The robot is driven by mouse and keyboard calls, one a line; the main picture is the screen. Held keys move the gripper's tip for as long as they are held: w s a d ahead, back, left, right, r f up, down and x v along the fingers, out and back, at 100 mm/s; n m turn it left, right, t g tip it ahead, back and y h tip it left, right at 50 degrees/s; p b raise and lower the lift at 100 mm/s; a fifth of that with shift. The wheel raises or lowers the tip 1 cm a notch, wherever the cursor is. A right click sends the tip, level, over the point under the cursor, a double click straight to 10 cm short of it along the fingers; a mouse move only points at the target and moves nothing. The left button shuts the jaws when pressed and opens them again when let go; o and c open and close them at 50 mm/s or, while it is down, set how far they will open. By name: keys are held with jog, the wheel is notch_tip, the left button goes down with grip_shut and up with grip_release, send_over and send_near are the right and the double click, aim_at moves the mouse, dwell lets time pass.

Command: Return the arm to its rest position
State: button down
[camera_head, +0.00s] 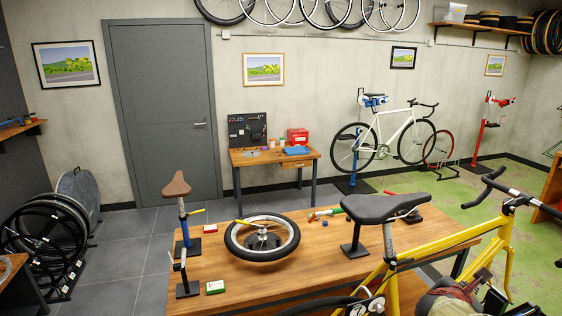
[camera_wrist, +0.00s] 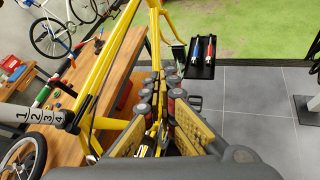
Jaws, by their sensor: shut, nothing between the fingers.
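My gripper (camera_wrist: 161,92) shows in the wrist view, its tan-padded fingers reaching up from the bottom. It is shut and nothing is held in it. The yellow bicycle frame (camera_wrist: 121,55) is just beyond and to the left of the fingers, and its tubes run close by them. I cannot tell whether they touch. In the head view the yellow bicycle (camera_head: 431,257) stands at the right, in front of the workbench. Dark parts low at the right there overlap the bicycle, and I cannot make out the fingers among them.
A black tray (camera_wrist: 203,58) with blue and red tools is right of the fingers. Grey floor (camera_wrist: 262,115) lies open farther right.

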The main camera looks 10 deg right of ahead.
jog(key=s+a+f+m+g+y, duration=0.4)
jog(key=s+a+m, duration=0.65)
jog(key=m, duration=0.65)
jog(key=s+a+m+t+y+b, duration=0.1)
jog(key=s+a+m+y, duration=0.1)
jog(key=a, duration=0.9)
jog(key=s+a+r+m+t+y+b, duration=0.1)
jog(key=a+y, duration=0.3)
jog(key=a, duration=0.7)
jog(key=shift+s+a+r+m+t+y, duration=0.2)
jog(key=shift+s+m+t+y, duration=0.2)
jog(key=shift+m, duration=0.2)
